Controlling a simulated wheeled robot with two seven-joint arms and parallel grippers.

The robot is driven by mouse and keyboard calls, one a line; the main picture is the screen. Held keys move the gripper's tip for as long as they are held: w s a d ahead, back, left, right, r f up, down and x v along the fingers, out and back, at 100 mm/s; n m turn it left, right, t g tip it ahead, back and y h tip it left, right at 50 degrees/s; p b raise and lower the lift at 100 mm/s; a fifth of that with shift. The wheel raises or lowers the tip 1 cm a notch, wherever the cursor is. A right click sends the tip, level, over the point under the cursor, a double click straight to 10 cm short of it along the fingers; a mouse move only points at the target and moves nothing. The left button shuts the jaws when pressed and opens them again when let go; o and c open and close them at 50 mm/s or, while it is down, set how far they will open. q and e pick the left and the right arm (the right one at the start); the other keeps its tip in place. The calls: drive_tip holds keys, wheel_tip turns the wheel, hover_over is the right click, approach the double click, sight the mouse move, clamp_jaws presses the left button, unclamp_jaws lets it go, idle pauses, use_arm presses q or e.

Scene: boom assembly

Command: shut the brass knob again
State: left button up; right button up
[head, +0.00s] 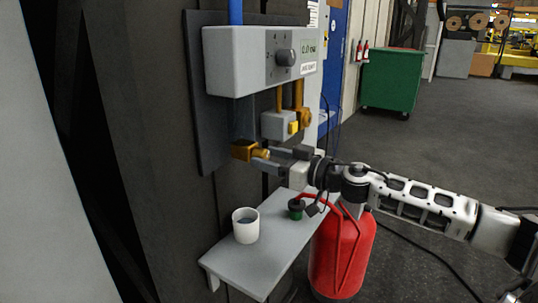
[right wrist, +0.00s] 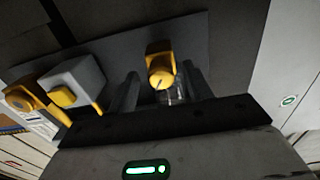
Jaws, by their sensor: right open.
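The brass knob (head: 245,150) sits low on the dark wall panel, under the grey control box. In the right wrist view the brass knob (right wrist: 160,62) shows ahead of and between the two fingers. My right gripper (head: 266,158) is open with its fingertips close to the knob, reaching from the right. The fingers also show in the right wrist view (right wrist: 163,88), one on each side of the knob. I cannot tell whether they touch it. My left gripper is not in view.
A grey control box (head: 245,62) with a dial and display hangs above. A grey block with a yellow button (head: 293,128) and another brass fitting (head: 305,118) sit right of the knob. Below, a shelf (head: 265,262) holds a white cup (head: 245,232). A red cylinder (head: 338,255) stands beside it.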

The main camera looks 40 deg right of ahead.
drive_tip(key=shift+w+a, duration=0.15)
drive_tip(key=c, duration=1)
drive_tip(key=shift+o, duration=0.2)
